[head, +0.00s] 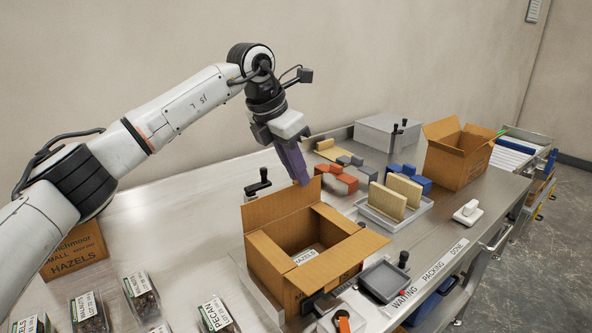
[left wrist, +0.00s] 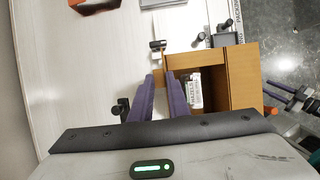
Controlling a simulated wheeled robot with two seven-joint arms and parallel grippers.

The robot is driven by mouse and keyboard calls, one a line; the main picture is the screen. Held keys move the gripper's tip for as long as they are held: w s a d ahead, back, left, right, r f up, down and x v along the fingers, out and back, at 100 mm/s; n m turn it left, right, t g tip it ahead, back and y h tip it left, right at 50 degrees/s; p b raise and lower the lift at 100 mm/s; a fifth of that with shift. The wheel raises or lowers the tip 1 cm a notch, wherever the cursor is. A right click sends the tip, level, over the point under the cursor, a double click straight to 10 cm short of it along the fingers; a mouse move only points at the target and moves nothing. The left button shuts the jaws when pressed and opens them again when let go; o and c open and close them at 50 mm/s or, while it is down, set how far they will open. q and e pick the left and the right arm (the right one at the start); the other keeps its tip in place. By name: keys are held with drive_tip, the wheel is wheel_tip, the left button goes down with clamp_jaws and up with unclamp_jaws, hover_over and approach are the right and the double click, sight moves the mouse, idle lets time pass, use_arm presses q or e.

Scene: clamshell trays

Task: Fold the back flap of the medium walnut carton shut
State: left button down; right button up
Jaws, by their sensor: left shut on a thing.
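The open carton (head: 268,262) is plain brown cardboard and stands on the steel bench in the head view. Its back flap (head: 280,207) stands up; another flap (head: 336,262) is spread outward to the right. My left gripper (head: 304,182) comes down from above to the back flap's top edge. In the left wrist view, the left gripper's purple fingers (left wrist: 164,78) are at the carton's edge (left wrist: 242,72), shut on the flap. A pack with a white label (left wrist: 194,90) lies inside. Purple finger-like parts (left wrist: 275,100) at the right of that view look like my right gripper, unclear.
Behind the carton stand a grey tray (head: 421,211) with tan boards and several coloured blocks (head: 335,178). A second open carton (head: 458,155) is at the far right. Nut packs (head: 142,296) lie at front left. A small dark tray (head: 384,280) is close to the right.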

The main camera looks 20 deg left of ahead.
use_arm(q)
drive_tip(key=shift+d, duration=0.15)
use_arm(e)
drive_tip(key=shift+f, duration=0.2)
